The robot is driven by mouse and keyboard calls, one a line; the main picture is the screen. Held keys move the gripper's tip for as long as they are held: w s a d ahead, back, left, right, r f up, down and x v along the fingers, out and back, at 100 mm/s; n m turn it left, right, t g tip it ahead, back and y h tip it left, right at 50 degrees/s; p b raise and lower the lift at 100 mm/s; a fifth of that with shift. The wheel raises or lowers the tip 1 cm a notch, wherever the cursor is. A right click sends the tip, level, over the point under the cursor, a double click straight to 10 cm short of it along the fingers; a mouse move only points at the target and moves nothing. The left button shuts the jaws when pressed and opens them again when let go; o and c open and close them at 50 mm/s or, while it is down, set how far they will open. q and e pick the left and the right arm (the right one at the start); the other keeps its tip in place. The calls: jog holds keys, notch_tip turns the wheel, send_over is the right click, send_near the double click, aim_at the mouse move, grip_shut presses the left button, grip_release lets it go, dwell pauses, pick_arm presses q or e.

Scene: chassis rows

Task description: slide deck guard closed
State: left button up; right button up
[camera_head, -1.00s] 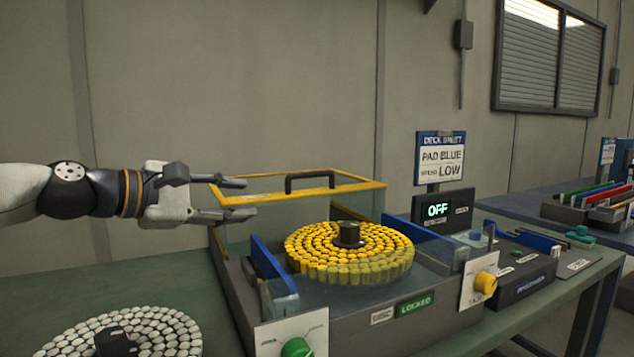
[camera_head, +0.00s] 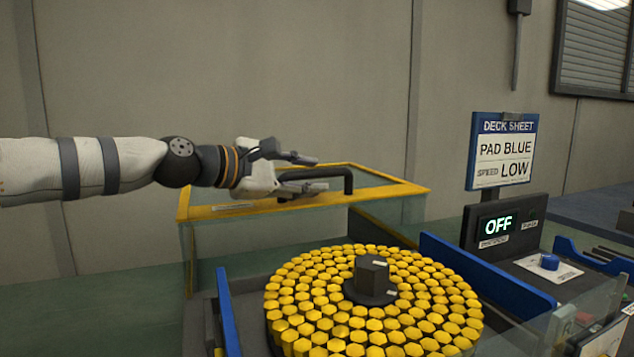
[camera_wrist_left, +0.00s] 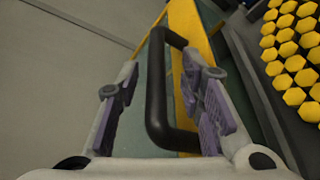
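The deck guard (camera_head: 222,211) is a clear box with a yellow-framed top, standing at the back of the deck, behind the disc of yellow hexagonal pads (camera_head: 330,318). Its black handle (camera_head: 348,181) rises from the top. My left gripper (camera_head: 320,174) is open at the handle. In the left wrist view the black handle (camera_wrist_left: 157,95) lies between the spread fingers (camera_wrist_left: 158,115), with gaps visible on both sides. The disc's dark hub (camera_head: 371,274) is uncovered. My right gripper is in neither view.
Blue rails (camera_head: 485,273) flank the disc. At right stand a control box reading OFF (camera_head: 498,226), a blue button (camera_head: 549,261) and a sign reading PAD BLUE, SPEED LOW (camera_head: 503,151). A wall is behind; green bench shows at left.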

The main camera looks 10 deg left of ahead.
pick_arm(q)
jog(key=shift+r+x, duration=0.2)
jog(key=shift+x, duration=0.85)
grip_shut()
